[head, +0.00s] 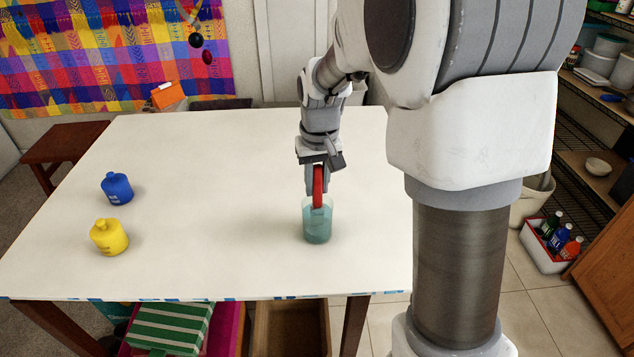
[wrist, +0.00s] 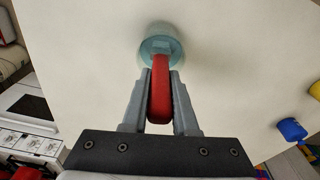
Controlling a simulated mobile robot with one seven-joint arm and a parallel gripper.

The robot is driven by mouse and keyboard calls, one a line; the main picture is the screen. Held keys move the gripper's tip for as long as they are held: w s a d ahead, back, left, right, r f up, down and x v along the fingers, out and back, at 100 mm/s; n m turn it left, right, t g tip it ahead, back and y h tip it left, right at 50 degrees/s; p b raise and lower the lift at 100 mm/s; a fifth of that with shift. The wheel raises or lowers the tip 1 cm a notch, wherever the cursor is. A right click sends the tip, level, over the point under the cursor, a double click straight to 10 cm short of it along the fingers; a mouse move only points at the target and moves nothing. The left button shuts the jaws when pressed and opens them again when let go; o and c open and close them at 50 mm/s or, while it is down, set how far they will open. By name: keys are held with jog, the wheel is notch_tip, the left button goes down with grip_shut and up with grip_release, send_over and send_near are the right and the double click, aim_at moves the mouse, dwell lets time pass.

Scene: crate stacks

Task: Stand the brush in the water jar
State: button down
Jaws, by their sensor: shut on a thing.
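The brush (head: 318,187) has a thick red handle and is held upright in my gripper (head: 316,190). The gripper is shut on the red handle, which also shows between the two grey fingers in the wrist view (wrist: 160,88). The water jar (head: 317,228) is a clear glass with teal water, standing on the white table directly below the gripper. The lower end of the brush is at the jar's mouth and appears to reach inside it. The bristles are hard to make out through the glass and water. In the wrist view the jar (wrist: 160,32) lies just beyond the fingertips.
A blue paint bottle (head: 117,188) and a yellow paint bottle (head: 109,237) stand at the left of the white table (head: 220,160). The tabletop between them and the jar is clear. Shelves (head: 590,150) stand at the right, beyond the table.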

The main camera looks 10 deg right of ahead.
jog(key=shift+f, duration=0.2)
jog(key=c, duration=0.6)
grip_release()
jog(key=shift+r, duration=0.15)
jog(key=shift+r+p, duration=3.2)
jog(key=shift+r, duration=1.2)
